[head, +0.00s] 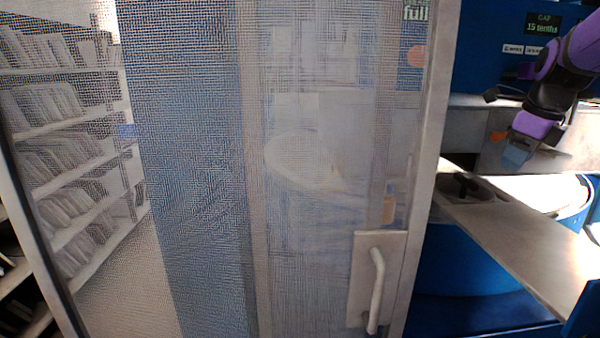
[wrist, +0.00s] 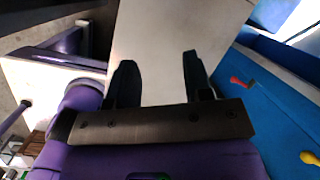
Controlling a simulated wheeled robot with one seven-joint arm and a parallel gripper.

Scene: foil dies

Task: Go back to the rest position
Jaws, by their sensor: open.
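My gripper (wrist: 157,78) is open in the wrist view, its two dark fingers apart with nothing between them. A pale flat surface (wrist: 165,35) lies beyond the fingertips. In the head view my purple arm hangs at the upper right, beside the blue machine (head: 485,45). The fingertips are hard to make out there.
A mesh door (head: 200,170) with a pale handle (head: 376,290) fills much of the head view. Shelves (head: 75,130) of upright items show through it. A pale board (head: 530,240) juts out at right. A blue panel (wrist: 265,110) carries a red lever (wrist: 242,83) and yellow knob (wrist: 310,158).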

